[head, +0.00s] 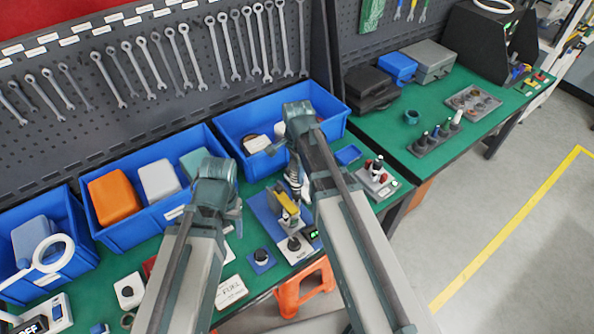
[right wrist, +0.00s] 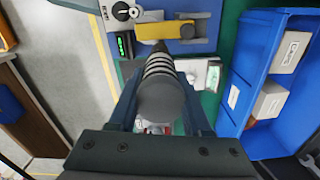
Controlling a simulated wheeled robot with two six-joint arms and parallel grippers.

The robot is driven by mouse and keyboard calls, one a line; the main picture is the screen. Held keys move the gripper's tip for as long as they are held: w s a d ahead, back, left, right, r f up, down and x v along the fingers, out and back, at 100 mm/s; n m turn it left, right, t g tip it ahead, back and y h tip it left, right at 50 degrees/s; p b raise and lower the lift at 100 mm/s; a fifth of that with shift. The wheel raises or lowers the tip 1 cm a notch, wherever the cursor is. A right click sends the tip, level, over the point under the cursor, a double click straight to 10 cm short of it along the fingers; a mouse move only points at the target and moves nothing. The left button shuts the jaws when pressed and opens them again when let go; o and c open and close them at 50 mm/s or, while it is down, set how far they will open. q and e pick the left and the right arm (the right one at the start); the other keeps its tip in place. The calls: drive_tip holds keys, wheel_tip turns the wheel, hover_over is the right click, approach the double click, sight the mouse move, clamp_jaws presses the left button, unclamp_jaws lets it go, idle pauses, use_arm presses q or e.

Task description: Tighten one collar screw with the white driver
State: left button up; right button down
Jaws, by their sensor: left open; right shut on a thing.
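My right gripper (right wrist: 160,115) is shut on a driver (right wrist: 162,97) with a grey round end and a light-and-dark banded body. In the head view the banded driver (head: 295,178) stands roughly upright, beneath my right wrist. Its narrow tip points at the test fixture, beside a yellow part (right wrist: 172,31) on a blue base (right wrist: 205,8). The fixture's yellow part (head: 287,203) also shows in the head view. I cannot tell whether the tip touches a screw; the collar screws are too small to make out. My left gripper (head: 237,222) is open, mostly hidden below its wrist, left of the fixture.
Blue bins (head: 130,225) with boxes line the back of the green bench (head: 390,190). A black knob on a blue block (head: 262,257) sits near the front. A small red-and-black knobbed block (head: 375,178) stands right of the fixture. A tool rack (head: 435,140) is further right.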

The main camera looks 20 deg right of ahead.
drive_tip(key=shift+f+b, duration=1.15)
drive_tip(key=shift+f, duration=0.05)
idle(3.5)
drive_tip(key=shift+r, duration=0.1)
